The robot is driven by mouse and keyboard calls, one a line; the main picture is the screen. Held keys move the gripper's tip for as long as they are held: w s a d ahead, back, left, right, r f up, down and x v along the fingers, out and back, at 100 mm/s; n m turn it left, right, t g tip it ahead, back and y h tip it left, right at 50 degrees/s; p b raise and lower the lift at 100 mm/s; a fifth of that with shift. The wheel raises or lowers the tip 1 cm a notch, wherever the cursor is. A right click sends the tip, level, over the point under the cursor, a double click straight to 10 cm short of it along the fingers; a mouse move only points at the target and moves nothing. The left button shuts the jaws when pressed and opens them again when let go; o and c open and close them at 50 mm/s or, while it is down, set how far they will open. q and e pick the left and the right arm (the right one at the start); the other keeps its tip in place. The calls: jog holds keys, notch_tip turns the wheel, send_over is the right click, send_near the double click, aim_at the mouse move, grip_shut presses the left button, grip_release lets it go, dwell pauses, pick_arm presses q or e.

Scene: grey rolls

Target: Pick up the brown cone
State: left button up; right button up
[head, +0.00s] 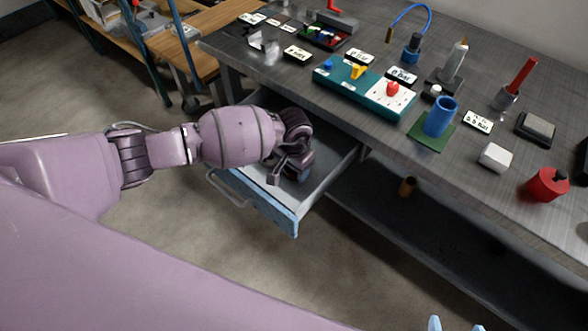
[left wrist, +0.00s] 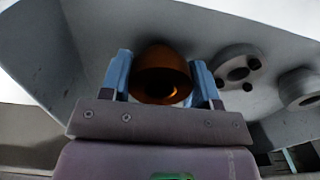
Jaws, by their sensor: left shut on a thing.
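The brown cone (left wrist: 162,74) shows in the left wrist view as a rounded orange-brown body with a dark hollow facing the camera. My left gripper (left wrist: 161,82) is shut on it, with one blue finger on each side. In the head view my left gripper (head: 290,172) is down inside the open drawer (head: 268,205), and the cone is hidden there by the gripper. Only two light blue fingertips of my right gripper (head: 456,325) show at the bottom edge of the head view, apart with nothing seen between them.
Two grey round parts with holes, one nearer (left wrist: 238,67) and one farther (left wrist: 298,88), are in the drawer right of the cone. The workbench (head: 480,180) above holds a blue cup (head: 439,117), a red cylinder (head: 548,184) and labels. A small brown cylinder (head: 407,187) stands on the lower shelf.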

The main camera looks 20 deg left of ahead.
pick_arm(q)
notch_tip(320, 180, up, 19)
jog(key=p, duration=0.2)
dwell(0.4)
